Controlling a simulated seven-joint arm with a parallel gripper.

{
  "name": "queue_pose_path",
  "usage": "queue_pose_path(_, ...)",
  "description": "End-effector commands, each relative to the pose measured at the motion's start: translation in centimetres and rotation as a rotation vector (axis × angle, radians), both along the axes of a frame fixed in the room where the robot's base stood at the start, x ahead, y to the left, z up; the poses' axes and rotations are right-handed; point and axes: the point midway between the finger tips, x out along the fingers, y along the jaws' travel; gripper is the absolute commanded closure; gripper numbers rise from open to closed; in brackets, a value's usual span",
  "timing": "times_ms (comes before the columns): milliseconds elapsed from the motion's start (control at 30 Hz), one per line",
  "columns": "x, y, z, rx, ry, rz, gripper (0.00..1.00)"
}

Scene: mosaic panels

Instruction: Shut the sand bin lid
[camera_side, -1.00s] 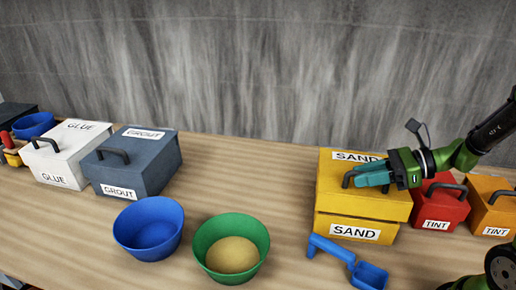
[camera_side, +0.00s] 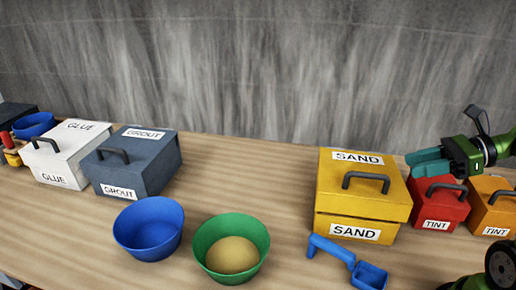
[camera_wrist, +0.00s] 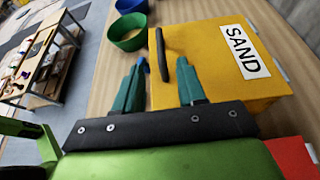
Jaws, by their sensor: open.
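The yellow sand bin (camera_side: 330,202) stands on the bench right of centre in the side view. Its lid (camera_side: 345,180) lies down flat on the box, with a dark seam line below it and a dark handle (camera_side: 366,178) on top. The lid also shows in the wrist view (camera_wrist: 205,60) with its SAND label. My gripper (camera_side: 425,161) is up and to the right of the bin, above the red tint box, apart from the handle. In the wrist view its two teal fingers (camera_wrist: 158,85) are spread with nothing between them.
A red tint box (camera_side: 437,204) and an orange tint box (camera_side: 488,207) stand right of the bin. A blue scoop (camera_side: 345,258) lies in front. A green bowl (camera_side: 212,265) holds sand-coloured material; a blue bowl (camera_side: 148,228) is beside it. Grout (camera_side: 140,165) and glue (camera_side: 60,158) boxes stand left.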

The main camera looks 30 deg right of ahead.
Motion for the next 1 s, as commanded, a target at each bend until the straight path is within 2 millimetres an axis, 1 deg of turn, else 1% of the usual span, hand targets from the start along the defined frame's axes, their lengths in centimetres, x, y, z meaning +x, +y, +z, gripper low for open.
queue_pose_path(33,-0.6,-0.9,0.4,-0.002,-0.003,-0.005,0.60)
queue_pose_path(100,-1.5,-1.7,0.9,-0.003,-0.001,-0.004,0.60)
queue_pose_path(233,-2.6,-2.8,1.5,-0.001,-0.001,-0.001,0.60)
queue_pose_path(400,-3.2,-3.4,1.9,-0.001,0.000,0.000,0.60)
queue_pose_path(633,-3.3,-3.5,1.9,0.000,0.000,0.001,0.60)
queue_pose_path(667,-3.3,-3.5,1.9,0.000,0.000,0.001,0.61)
queue_pose_path(767,-3.1,-3.1,1.9,0.000,0.001,0.016,0.77)
queue_pose_path(833,-2.5,-2.3,1.7,0.000,0.007,0.064,0.87)
queue_pose_path(867,-2.0,-2.0,1.8,-0.015,0.010,0.106,0.92)
queue_pose_path(900,-1.2,-1.5,1.9,-0.049,0.021,0.188,0.98)
queue_pose_path(967,0.0,-0.7,2.2,-0.121,0.032,0.338,1.00)
queue_pose_path(1000,0.9,-0.2,2.5,-0.181,0.035,0.450,1.00)
